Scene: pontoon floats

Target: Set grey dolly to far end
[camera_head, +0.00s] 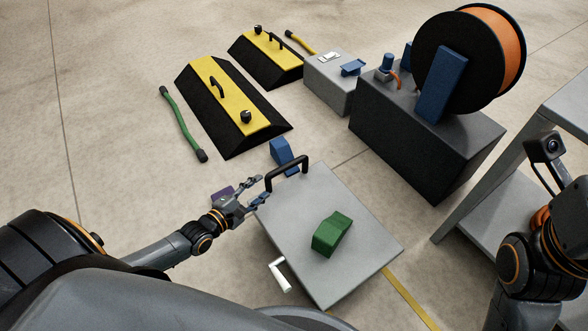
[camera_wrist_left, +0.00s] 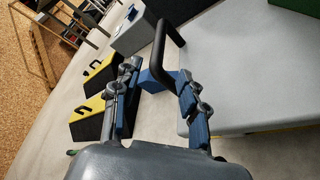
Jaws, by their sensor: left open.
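The grey dolly (camera_head: 365,250) is a flat grey platform with a black loop handle (camera_head: 287,172) on its far left edge. A green wedge-shaped block (camera_head: 331,236) lies on its top. My left gripper (camera_head: 262,190) is open beside the handle, at the dolly's left corner. In the left wrist view the open fingers (camera_wrist_left: 157,72) point toward the black handle (camera_wrist_left: 158,48), with the dolly top (camera_wrist_left: 250,75) on the right. I cannot tell whether a finger touches the handle. My right arm shows at the right edge, but its fingers are out of sight.
A blue wedge (camera_head: 282,152) stands on the floor just beyond the handle. Two black and yellow ramps (camera_head: 225,95) (camera_head: 262,52), a green bar (camera_head: 182,125), and a dark box (camera_head: 425,140) with an orange cable reel (camera_head: 495,50) lie farther back. A grey table (camera_head: 480,195) stands right.

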